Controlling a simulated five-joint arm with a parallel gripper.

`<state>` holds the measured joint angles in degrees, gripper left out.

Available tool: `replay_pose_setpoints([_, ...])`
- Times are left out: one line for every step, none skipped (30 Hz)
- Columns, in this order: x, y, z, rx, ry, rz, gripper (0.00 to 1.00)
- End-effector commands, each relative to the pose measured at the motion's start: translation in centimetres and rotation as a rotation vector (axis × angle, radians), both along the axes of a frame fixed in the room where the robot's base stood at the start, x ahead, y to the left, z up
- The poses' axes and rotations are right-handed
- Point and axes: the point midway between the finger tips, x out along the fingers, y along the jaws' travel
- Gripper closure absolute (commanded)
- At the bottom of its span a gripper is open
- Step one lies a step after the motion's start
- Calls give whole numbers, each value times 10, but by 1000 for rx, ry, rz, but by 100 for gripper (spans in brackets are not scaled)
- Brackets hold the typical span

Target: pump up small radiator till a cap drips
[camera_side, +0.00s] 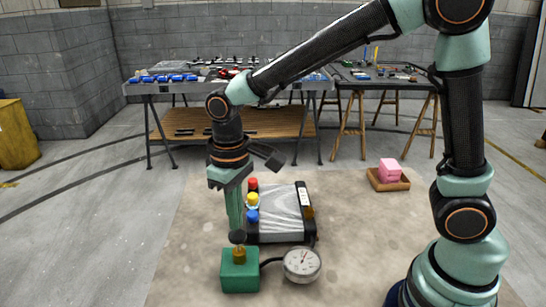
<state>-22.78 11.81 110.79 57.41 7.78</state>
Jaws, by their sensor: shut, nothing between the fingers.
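The small radiator (281,215) lies on the pale mat, a grey finned core in a dark frame. Red (252,183), yellow (252,199) and blue (252,216) caps stand along its left side. A green pump (240,272) with a brass stem and dark round knob (238,237) sits in front. A hose joins it to a round white dial gauge (302,264). My gripper (235,229) points down, shut and empty, with its tips just above or at the knob; I cannot tell if they touch. No drip is visible at any cap.
A pink block (389,168) rests in a small brown tray (388,181) at the right of the mat (190,240). Worktables with tools stand behind. The mat is clear left of the pump and between radiator and tray.

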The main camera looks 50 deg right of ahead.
Motion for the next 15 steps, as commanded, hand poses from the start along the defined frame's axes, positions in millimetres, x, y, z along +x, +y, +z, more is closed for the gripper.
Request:
replay_pose_setpoints([0, 0, 2, 0, -1, 0, 100])
replay_pose_setpoints([0, 0, 3, 0, -1, 0, 100])
replay_pose_setpoints([1, 0, 6, 1, -2, 0, 100])
replay_pose_setpoints([1, 0, 9, 1, -3, 0, 100])
replay_pose_setpoints([1, 0, 12, 1, -3, 0, 100])
replay_pose_setpoints([1, 0, 15, 1, -3, 0, 100])
replay_pose_setpoints([1, 0, 18, 1, -3, 0, 100])
replay_pose_setpoints([1, 0, 21, 1, -4, 0, 100])
replay_pose_setpoints([0, 0, 25, 1, -3, 0, 100])
replay_pose_setpoints([1, 0, 27, 1, -3, 0, 100])
replay_pose_setpoints([1, 0, 30, 1, -3, 0, 100])
replay_pose_setpoints([1, 0, 33, 1, -3, 0, 100])
replay_pose_setpoints([1, 0, 36, 1, -2, 0, 100])
replay_pose_setpoints([1, 0, 39, 1, -3, 0, 100])
replay_pose_setpoints([1, 0, 43, 1, -4, 0, 100])
